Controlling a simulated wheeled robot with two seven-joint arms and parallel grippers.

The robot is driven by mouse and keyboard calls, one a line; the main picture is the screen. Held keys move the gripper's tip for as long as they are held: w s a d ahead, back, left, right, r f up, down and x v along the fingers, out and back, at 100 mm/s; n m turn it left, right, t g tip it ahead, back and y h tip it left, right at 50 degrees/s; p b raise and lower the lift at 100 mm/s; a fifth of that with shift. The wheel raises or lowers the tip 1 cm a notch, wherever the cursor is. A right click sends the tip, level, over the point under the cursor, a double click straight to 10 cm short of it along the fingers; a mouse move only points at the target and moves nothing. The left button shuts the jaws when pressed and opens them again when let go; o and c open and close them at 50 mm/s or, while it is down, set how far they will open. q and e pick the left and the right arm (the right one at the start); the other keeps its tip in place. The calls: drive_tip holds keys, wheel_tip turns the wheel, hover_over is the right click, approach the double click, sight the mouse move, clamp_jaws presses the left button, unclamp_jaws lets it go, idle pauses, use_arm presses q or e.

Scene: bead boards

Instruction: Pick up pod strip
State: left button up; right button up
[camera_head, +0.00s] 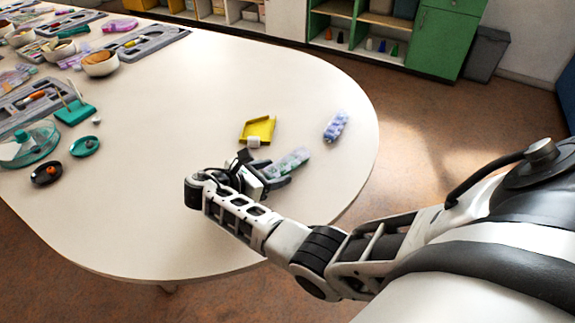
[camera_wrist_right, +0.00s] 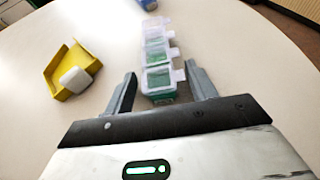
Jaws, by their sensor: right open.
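A pod strip (camera_wrist_right: 158,62) of clear lidded compartments with green contents lies on the table, and it also shows in the head view (camera_head: 292,160). In the right wrist view its near end lies between the two fingers of my right gripper (camera_wrist_right: 161,76), with a gap on the right side; contact on the left is hard to tell. The right gripper (camera_head: 266,172) is open, low over the table in the head view. A second, bluish-purple strip (camera_head: 336,126) lies farther right. My left gripper is out of view.
A yellow tray (camera_head: 260,128) with a white block (camera_head: 253,142) at its edge stands just beyond the gripper. Bowls, grey boards and small dishes crowd the table's left side. The table's middle is clear; its rounded edge is to the right.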

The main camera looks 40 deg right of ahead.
drive_tip(key=c, duration=0.8)
drive_tip(key=shift+c, duration=0.2)
